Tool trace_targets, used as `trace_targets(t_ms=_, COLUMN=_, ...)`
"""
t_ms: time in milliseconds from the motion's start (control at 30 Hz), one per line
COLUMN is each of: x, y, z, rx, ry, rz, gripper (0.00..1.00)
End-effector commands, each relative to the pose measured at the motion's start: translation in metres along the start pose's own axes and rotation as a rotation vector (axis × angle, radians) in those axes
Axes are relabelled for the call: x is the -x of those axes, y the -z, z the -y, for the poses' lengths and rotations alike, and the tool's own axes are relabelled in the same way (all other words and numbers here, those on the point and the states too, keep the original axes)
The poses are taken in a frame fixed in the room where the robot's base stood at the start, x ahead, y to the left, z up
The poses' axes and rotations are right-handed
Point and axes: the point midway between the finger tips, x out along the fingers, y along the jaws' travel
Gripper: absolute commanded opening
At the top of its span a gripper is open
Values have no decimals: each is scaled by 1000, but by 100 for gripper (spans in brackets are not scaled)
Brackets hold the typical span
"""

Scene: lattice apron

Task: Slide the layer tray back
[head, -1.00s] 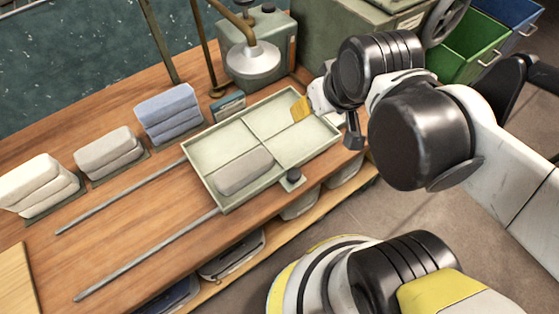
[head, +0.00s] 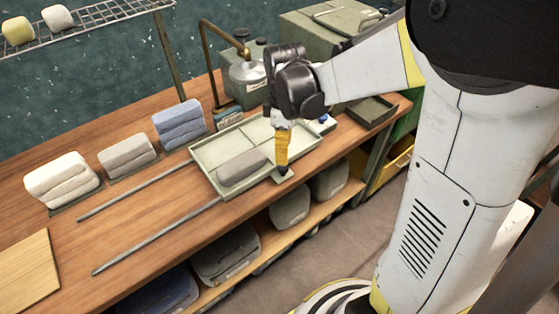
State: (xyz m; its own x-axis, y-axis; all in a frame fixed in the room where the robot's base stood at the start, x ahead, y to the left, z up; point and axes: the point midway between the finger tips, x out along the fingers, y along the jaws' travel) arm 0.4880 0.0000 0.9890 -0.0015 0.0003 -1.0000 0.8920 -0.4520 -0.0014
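The layer tray (head: 212,152) is pale green, shallow and divided into compartments. It sits on the wooden bench at the far right end of two metal rails (head: 158,235). A grey folded cloth-like block (head: 242,167) lies in its near-left compartment; the other compartments that show look empty. A small tab (head: 287,177) with a dark knob sticks out from the tray's near side. My gripper (head: 283,168) points down with its yellow finger at this knob. The fingertips overlap the knob in the picture, so I cannot tell whether they touch or grip it.
Folded stacks in white (head: 62,181), grey (head: 128,155) and blue (head: 180,126) stand behind the rails. A metal canister with a brass pipe (head: 247,75) stands behind the tray. A small dark tray (head: 371,111) lies to the right. The bench between the rails is clear.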

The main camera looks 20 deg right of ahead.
Motion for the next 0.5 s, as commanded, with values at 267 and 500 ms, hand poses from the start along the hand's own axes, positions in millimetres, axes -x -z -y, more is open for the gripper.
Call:
trace_targets(t_ms=267, x=-59, y=0, z=0, rx=-2, ry=-1, rz=-1, gripper=51)
trace_targets(t_ms=500, x=-78, y=0, z=0, rx=-2, ry=-2, rz=-1, gripper=51)
